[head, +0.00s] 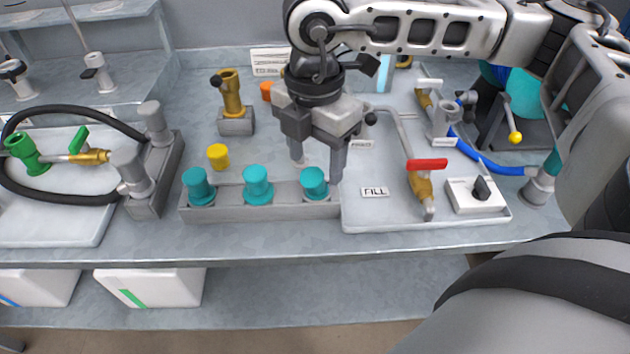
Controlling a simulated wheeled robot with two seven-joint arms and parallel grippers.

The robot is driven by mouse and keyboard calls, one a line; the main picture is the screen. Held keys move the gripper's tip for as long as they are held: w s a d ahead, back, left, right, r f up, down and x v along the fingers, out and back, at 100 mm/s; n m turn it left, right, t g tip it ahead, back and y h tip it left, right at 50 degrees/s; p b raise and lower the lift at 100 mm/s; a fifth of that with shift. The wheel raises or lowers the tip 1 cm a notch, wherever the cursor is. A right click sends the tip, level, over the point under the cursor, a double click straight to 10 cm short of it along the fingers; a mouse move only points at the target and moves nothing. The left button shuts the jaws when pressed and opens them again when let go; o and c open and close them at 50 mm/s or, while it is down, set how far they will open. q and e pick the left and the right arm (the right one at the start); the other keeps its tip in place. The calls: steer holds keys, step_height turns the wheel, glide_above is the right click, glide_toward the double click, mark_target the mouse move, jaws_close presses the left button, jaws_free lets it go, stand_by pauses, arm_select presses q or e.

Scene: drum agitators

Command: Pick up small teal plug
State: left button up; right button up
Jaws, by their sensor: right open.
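Three teal plugs stand in a row on a grey rack (230,207) at the front of the bench. The left plug (198,188) and the middle plug (257,185) look a little larger than the right plug (314,184), which appears the smallest. My right gripper (317,170) points down over the right end of the rack. Its fingers are apart and empty, one behind-left of the small plug and one close to its right side. I cannot tell whether a finger touches it. My left gripper is not in view.
A yellow cap (218,156) and a brass fitting on a grey block (235,127) stand behind the rack. To the right is a white tray (375,217) with a red-handled valve (427,166) and a black-knob switch box (478,195). A black hose (70,110) lies left.

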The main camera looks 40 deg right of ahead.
mark_target(313, 174)
steer(key=shift+w+d+f+p, duration=0.1)
steer(key=shift+w+f+p, duration=0.15)
steer(key=shift+f, duration=1.25)
steer(key=shift+w+f+p, duration=0.15)
steer(key=shift+f+p, duration=0.1)
steer(key=shift+f, duration=1.25)
steer(key=c, duration=1)
